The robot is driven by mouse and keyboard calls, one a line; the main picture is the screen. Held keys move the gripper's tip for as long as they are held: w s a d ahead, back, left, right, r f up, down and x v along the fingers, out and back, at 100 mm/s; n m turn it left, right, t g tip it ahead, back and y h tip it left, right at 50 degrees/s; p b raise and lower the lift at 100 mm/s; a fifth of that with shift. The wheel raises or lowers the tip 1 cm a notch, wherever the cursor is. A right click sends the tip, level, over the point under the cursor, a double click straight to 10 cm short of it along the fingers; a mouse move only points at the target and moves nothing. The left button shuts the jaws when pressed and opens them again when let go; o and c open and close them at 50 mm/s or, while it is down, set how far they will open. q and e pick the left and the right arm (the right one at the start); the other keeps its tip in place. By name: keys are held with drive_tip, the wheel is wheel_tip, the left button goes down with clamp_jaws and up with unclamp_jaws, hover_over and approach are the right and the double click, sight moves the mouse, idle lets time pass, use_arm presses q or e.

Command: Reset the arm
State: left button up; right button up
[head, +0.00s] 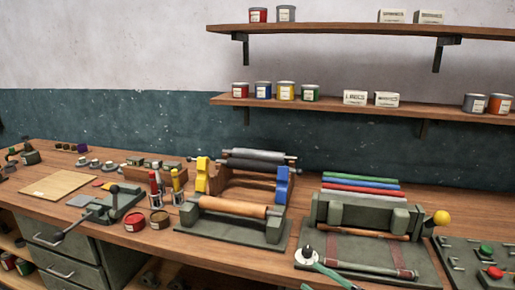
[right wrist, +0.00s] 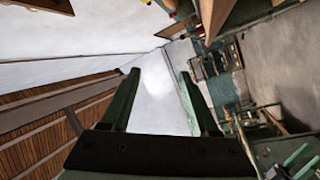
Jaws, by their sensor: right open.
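My right gripper (right wrist: 158,75) shows in the right wrist view. Its two dark green fingers stand wide apart, and nothing is between them. Behind the fingers are a pale wall or ceiling surface and a bright spot. I cannot make out this gripper clearly in the head view. My left gripper is in neither view.
An upper shelf (head: 340,29) and a lower shelf (head: 335,103) hold tins and boxes.

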drive_tip(key=s+d+f+m+g+h, duration=0.1)
drive_tip(key=s+f+m+h, duration=0.6)
drive_tip(key=s+f+m, duration=0.3)
drive_tip(key=s+d+f+m+g+h, duration=0.1)
drive_tip(key=s+f+m+g+h, duration=0.1)
drive_tip(key=s+f+m+h, duration=0.4)
drive_tip(key=s+f+m, duration=0.2)
drive_tip(key=s+f, duration=0.1)
drive_tip(key=s, duration=0.3)
drive_tip(key=s+f+m, duration=0.1)
drive_tip(key=s+f, duration=0.3)
drive_tip(key=s, duration=0.2)
drive_tip(key=shift+d+m+h, duration=0.2)
drive_tip(key=shift+m+h, duration=0.2)
